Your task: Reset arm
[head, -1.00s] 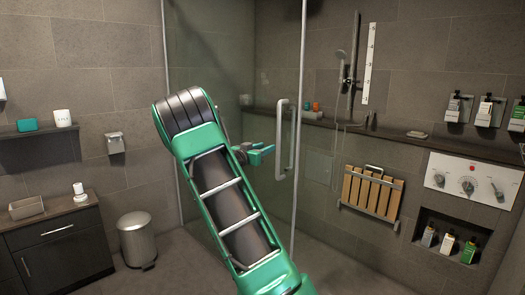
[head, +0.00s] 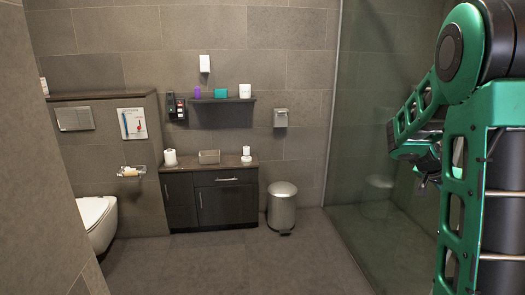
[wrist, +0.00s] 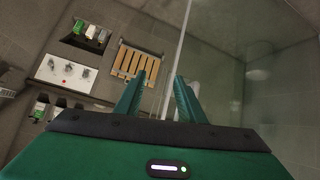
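My green arm fills the right side of the head view, folded up close to the camera. My gripper shows in the wrist view (wrist: 158,100), with two green fingers standing apart and nothing between them. In the head view the fingers are hidden behind or blended with the arm links. Beyond the fingers, the wrist view shows the wooden slatted shower seat (wrist: 132,64) and the edge of the glass panel, both well away from the fingertips.
A glass shower panel (head: 375,130) stands close to my arm on the right. A dark cabinet (head: 212,198), a metal bin (head: 282,206) and a toilet (head: 97,220) line the far side. A shelf (head: 222,99) hangs above the cabinet. The floor (head: 225,268) ahead is clear.

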